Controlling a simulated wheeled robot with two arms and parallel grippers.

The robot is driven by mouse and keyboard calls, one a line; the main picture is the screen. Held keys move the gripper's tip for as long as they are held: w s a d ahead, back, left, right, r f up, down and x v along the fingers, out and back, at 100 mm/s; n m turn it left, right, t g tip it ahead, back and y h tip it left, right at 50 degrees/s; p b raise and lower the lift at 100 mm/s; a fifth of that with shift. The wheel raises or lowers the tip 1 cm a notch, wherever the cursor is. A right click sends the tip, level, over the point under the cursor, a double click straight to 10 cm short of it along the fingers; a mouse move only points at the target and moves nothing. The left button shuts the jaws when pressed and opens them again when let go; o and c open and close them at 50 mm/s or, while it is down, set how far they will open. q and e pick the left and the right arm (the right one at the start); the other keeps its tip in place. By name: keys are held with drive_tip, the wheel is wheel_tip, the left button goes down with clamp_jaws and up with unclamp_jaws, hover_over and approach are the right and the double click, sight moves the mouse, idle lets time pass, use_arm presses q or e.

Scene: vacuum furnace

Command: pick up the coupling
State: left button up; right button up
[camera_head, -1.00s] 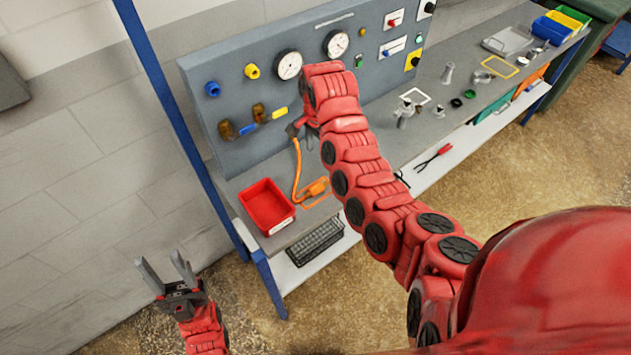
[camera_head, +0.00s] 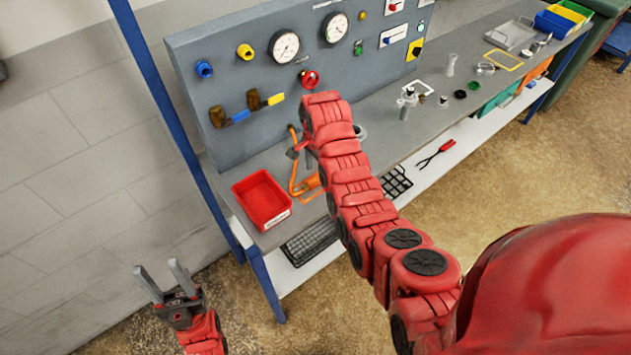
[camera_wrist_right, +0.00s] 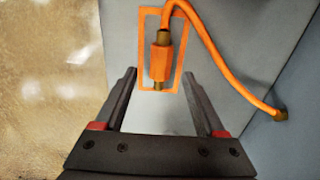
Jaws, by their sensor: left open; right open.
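The coupling (camera_wrist_right: 160,63) is an orange body with brass ends on an orange hose, lying on the grey bench inside an orange outlined rectangle. In the right wrist view it sits just beyond and between the fingertips of my open right gripper (camera_wrist_right: 170,78), which is empty. In the head view the coupling (camera_head: 313,182) is partly hidden behind my right arm, and my right gripper (camera_head: 300,150) is mostly hidden too. My left gripper (camera_head: 160,275) is open and empty, away from the bench at the lower left.
A red bin (camera_head: 262,200) stands left of the coupling. The grey panel (camera_head: 240,80) with gauges and valves rises behind the bench. The orange hose (camera_wrist_right: 225,60) runs from the coupling to the panel. Glass and metal parts stand further right on the bench.

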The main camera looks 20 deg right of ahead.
sight(317, 178)
drive_tip(key=shift+w+d+f+p, duration=0.1)
drive_tip(key=shift+f+p, duration=0.65)
drive_tip(key=shift+f, duration=1)
drive_tip(key=shift+c, duration=0.3)
clamp_jaws()
